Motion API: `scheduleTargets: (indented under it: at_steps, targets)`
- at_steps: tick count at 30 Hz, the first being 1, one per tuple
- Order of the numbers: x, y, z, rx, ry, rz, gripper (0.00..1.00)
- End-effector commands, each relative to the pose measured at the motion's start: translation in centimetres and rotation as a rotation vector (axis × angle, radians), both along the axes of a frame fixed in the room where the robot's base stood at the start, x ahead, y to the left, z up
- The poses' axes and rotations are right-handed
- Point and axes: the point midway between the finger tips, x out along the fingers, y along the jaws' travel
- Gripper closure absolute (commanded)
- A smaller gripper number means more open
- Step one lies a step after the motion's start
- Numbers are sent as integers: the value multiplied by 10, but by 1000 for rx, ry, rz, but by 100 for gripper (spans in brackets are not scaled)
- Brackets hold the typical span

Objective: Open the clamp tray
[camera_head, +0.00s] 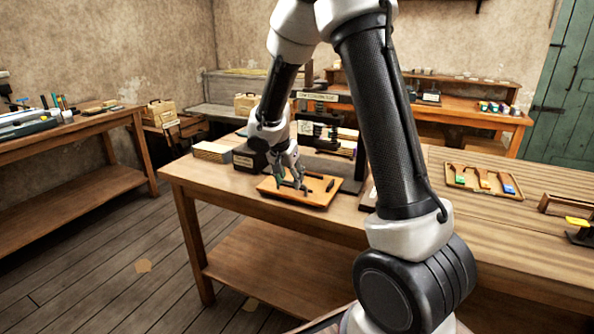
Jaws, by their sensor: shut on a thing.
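The clamp tray, which I take to be the shallow orange-brown wooden tray (318,200), lies on the near part of the central workbench, in front of the dark press (318,130). Small dark pieces lie on it, one at its right side (329,186). My gripper (300,184) reaches down from the upper left over the middle of the tray. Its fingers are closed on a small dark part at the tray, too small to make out. My gripper hides part of the tray and its left side.
Stacked boards (212,152) and a dark labelled box (246,160) stand left of the tray. A tray of colored tools (483,182) lies to the right. My arm hides part of the bench; bare bench top shows in front of the tool tray.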

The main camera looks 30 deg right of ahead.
Motion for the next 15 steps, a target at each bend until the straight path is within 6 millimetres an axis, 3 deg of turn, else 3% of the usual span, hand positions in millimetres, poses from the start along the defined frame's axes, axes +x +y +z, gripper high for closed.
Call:
scheduleTargets:
  at_steps: [3, 15]
  targets:
    - [-15, 6, -5, -9, 21, -4, 96]
    - [-21, 12, -5, -9, 22, -7, 97]
